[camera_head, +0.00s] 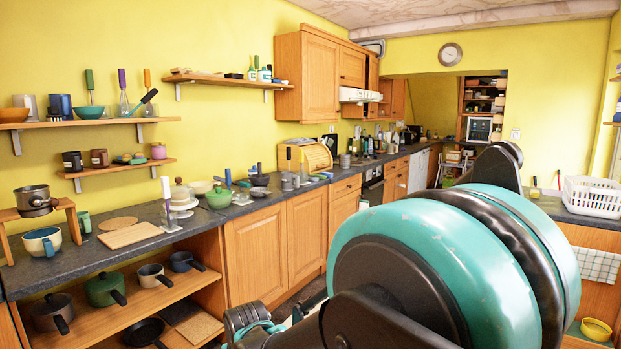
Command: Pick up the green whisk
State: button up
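A green upright handle (90,79) stands on the upper left wall shelf, above and behind a teal bowl (89,112). It looks like the green whisk, but its lower part is hidden or too small to make out. A similar whisk with a purple handle (122,78) and visible wires stands to its right. My arm's large teal and black joints fill the lower right of the view. My gripper cannot be made out in this view, so its distance from the whisk is not shown.
The upper shelf (60,124) also holds mugs, an orange bowl (14,115) and a tilted dark utensil. A lower shelf (118,168) with mugs hangs beneath. The dark counter (62,263) below is crowded with dishes; a cutting board (130,235) lies there.

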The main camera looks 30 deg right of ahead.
aim_at(320, 177)
jog(key=z, duration=1.3)
